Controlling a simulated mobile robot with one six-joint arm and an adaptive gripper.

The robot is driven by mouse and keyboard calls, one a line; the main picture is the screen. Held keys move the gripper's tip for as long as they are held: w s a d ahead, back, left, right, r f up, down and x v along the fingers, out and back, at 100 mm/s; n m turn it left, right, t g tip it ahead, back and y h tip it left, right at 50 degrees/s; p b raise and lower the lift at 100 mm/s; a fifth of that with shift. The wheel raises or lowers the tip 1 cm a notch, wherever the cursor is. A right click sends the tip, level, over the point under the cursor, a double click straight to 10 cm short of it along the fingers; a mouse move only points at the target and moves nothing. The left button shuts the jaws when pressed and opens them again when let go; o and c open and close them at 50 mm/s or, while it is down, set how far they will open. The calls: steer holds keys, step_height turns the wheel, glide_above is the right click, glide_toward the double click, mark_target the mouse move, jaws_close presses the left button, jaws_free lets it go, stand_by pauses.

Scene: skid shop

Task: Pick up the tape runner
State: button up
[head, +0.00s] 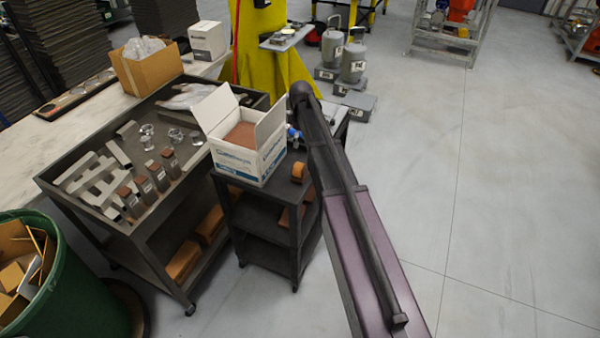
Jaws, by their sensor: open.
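I cannot pick out the tape runner with certainty. A small blue and white item (294,133) shows at the right side of the open white box on the small dark cart (260,206), partly hidden by my arm. A small orange-brown piece (298,172) sits on the same cart top, in front of the box's right corner. My arm reaches over the right side of this cart from the lower right. My gripper is not visible.
The open white box (235,160) holds a brown block. A larger dark cart (160,225) on the left holds metal parts and glass-like pieces. A green bin (75,290) with cardboard stands at lower left. Grey floor (500,180) on the right is clear.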

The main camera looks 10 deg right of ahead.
mark_target(299, 165)
steer(key=shift+f, duration=0.15)
step_height(299, 165, down, 8)
steer(key=b, duration=0.8)
steer(key=shift+f+b, duration=0.15)
steer(key=shift+b, duration=0.2)
stand_by(0.5)
steer(key=shift+a+f+b, duration=0.15)
steer(key=shift+f+b, duration=1.15)
steer(key=shift+a+f+b, duration=0.1)
steer(key=shift+f+b, duration=1.15)
steer(key=shift+f, duration=0.05)
steer(key=c, duration=1.2)
